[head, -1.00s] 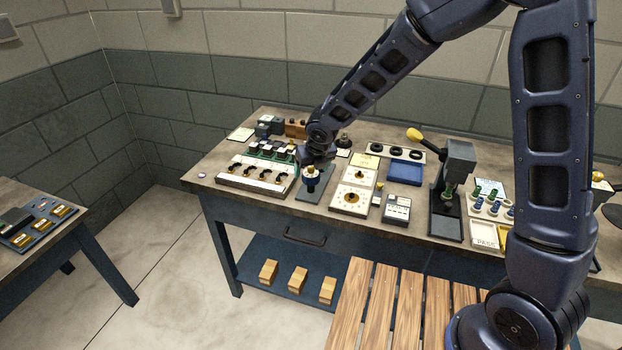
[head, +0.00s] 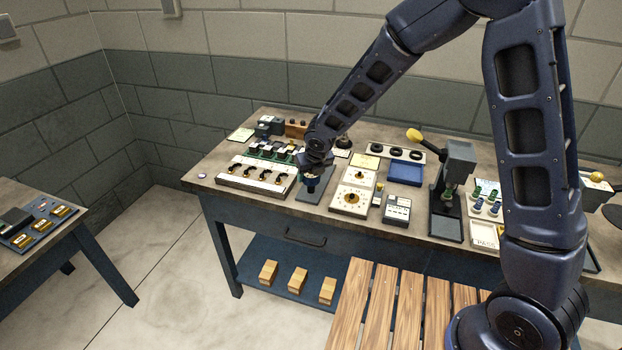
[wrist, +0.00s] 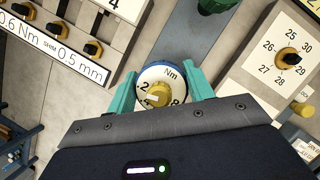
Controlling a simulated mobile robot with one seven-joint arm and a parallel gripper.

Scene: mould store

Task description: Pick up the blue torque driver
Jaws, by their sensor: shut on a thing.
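The blue torque driver (wrist: 161,84) shows in the wrist view as a round white dial marked "Nm" with a blue rim and a yellow centre. My gripper (wrist: 160,92) has its two teal fingers on either side of the dial, shut on it. In the head view my gripper (head: 314,166) is over the grey stand plate (head: 317,188) on the workbench. There the driver (head: 312,183) is mostly hidden under the gripper, and only a blue part shows below it. I cannot tell whether the driver still rests on its stand.
A white panel with several dark knobs (head: 250,181) lies close on the left. Cream dial plates (head: 350,197) lie close on the right. A blue tray (head: 405,172) and a black press (head: 449,195) stand further right. A slatted wooden surface (head: 385,310) is in front.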

